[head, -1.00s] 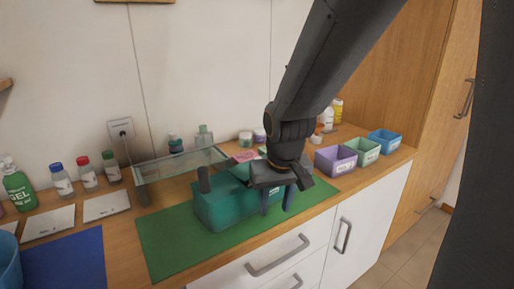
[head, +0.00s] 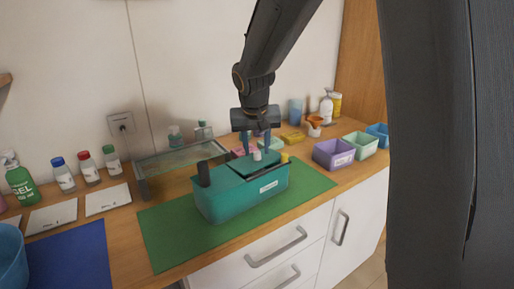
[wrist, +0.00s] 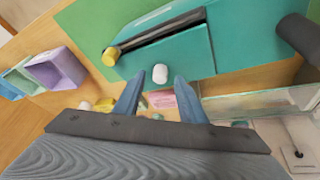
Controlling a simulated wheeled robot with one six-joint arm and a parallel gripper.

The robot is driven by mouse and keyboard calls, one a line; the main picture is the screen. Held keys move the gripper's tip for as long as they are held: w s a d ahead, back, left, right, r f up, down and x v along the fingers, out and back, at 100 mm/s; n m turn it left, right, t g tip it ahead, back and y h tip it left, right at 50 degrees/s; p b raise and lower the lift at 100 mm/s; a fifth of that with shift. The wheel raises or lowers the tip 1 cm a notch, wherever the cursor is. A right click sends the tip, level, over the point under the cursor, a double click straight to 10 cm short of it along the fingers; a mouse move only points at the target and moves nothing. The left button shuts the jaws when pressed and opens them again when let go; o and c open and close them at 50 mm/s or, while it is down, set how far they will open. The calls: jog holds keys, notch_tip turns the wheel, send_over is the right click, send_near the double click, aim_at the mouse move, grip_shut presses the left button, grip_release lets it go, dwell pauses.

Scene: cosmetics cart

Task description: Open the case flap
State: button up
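A teal case (head: 225,205) sits on a green mat (head: 170,245). Its teal flap (head: 240,168) lies on top and also shows in the wrist view (wrist: 190,55). A white knob (head: 257,155) stands on the flap near its back edge. A dark slot runs along the top on the front side, with a yellow knob (wrist: 110,56) at one end. My gripper (head: 258,150) is above the back part of the case, pointing down. In the wrist view its two blue fingers (wrist: 158,82) are apart and empty, with the white knob (wrist: 160,73) between and just beyond the tips.
A glass-topped stand (head: 180,160) is close behind. Purple (head: 333,154) and green bins (head: 360,146) stand to the right. Several bottles line the left back, and small items sit behind my gripper.

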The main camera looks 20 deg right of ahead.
jog(key=shift+w+f, duration=0.2)
jog(key=shift+f, duration=0.3)
grip_shut()
jog(key=shift+d+r, duration=0.1)
jog(key=shift+d, duration=0.05)
